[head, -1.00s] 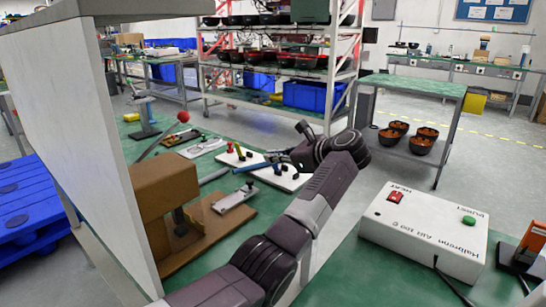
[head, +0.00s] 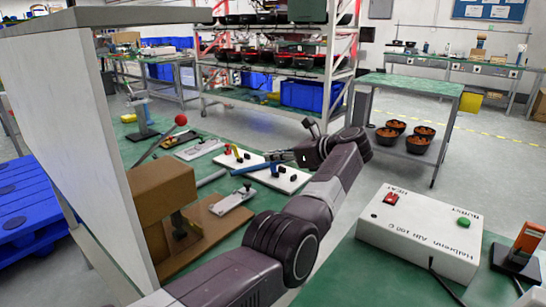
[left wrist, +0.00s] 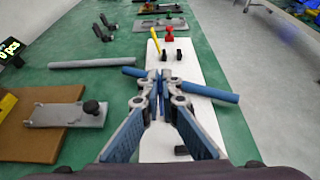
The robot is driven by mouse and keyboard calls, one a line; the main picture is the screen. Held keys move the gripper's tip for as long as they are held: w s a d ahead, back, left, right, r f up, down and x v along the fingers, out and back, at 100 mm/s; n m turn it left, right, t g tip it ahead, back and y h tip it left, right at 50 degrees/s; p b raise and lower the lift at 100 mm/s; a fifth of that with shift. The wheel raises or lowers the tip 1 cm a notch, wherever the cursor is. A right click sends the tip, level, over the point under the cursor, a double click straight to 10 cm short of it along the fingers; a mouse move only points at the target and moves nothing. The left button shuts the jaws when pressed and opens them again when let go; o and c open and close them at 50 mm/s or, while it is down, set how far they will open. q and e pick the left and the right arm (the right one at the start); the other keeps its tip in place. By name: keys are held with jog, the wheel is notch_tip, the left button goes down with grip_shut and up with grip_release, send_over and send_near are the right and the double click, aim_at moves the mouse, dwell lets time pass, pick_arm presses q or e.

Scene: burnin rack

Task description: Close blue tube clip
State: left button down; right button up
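A blue tube (left wrist: 212,94) lies across the white board (left wrist: 213,118); in the head view the blue tube (head: 249,168) shows left of my gripper. My left gripper (left wrist: 160,88) is over the tube, its blue-padded fingertips nearly together. In the head view my left gripper (head: 283,156) reaches the board from the right. The tube's middle and any blue clip there are hidden by the fingertips; I cannot tell if anything is pinched. A yellow clip (left wrist: 157,48) stands raised further along the board, near a red clip (left wrist: 169,35) and a black clip (left wrist: 178,54). My right gripper is not in view.
A grey tube (left wrist: 92,63) and a metal fixture on a brown base (left wrist: 40,145) lie left of the board. A white partition (head: 75,130) stands at the left. A white control box (head: 420,235) sits at the right. Green tabletop (left wrist: 245,150) is clear right of the board.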

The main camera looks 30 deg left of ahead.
pick_arm(q)
jog(key=c, duration=2.2)
grip_release()
jog(key=v, duration=1.2)
jog(key=shift+o, duration=0.5)
